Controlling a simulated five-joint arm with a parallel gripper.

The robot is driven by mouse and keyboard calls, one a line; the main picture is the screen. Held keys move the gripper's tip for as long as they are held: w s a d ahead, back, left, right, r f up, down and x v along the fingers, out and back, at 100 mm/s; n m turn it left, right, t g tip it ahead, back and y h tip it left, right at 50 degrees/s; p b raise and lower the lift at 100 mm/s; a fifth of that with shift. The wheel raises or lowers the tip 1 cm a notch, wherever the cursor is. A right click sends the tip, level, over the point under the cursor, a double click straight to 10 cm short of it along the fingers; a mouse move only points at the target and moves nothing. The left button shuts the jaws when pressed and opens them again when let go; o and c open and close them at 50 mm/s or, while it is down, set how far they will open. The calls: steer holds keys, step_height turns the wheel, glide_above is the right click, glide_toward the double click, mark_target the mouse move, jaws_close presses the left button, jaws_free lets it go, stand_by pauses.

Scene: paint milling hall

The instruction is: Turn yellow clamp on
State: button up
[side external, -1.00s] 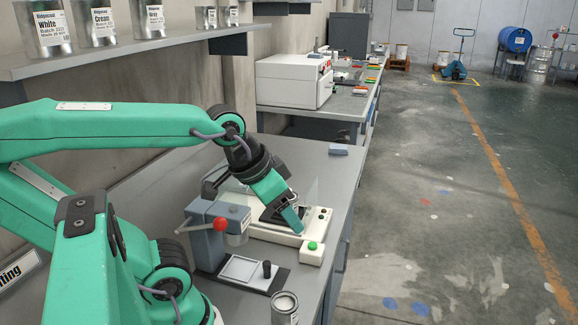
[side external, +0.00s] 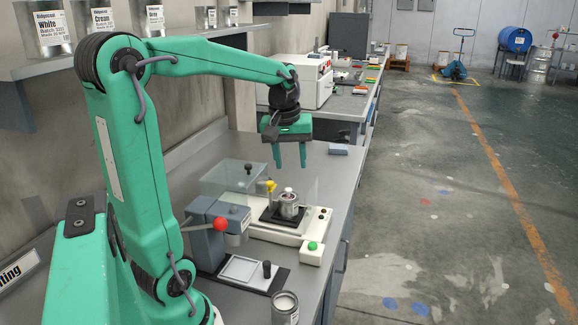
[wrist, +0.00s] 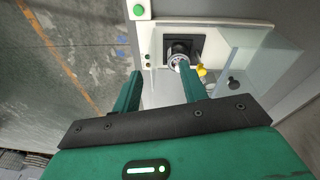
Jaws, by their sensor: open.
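The yellow clamp (side external: 270,185) is a small yellow piece at the back of the white machine (side external: 262,228), beside a small metal can (side external: 289,204). The can stands upright on the machine's black plate (side external: 268,215). In the wrist view the clamp (wrist: 201,70) shows just right of the can (wrist: 177,62), close to my right finger. Whether the clamp touches the can, I cannot tell. My gripper (side external: 290,156) is open and empty, pointing down above the machine; its fingers also show in the wrist view (wrist: 160,72).
A clear panel (wrist: 232,62) stands beside the clamp. A green button (side external: 312,246) is on a white box at the machine's front right. A grey press with a red knob (side external: 220,224) stands in front. An open tin (side external: 285,306) sits nearer. The bench's back right is mostly clear.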

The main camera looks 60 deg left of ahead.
mark_target(270, 182)
steer(key=a+f+n, duration=0.1)
steer(key=a+n, duration=0.1)
steer(key=a, duration=0.2)
steer(key=a+f+n+g, duration=0.1)
steer(key=a+f+n, duration=0.1)
steer(key=a, duration=0.3)
steer(key=a+f+n+h, duration=0.1)
steer(key=a+f+n, duration=0.1)
steer(key=a, duration=0.3)
steer(key=shift+w+n+g, duration=0.15)
steer(key=shift+n+g, duration=0.15)
steer(key=shift+g, duration=0.1)
steer(key=shift+d+f, duration=0.1)
steer(key=shift+f, duration=3.8)
steer(key=shift+c, duration=0.2)
jaws_close()
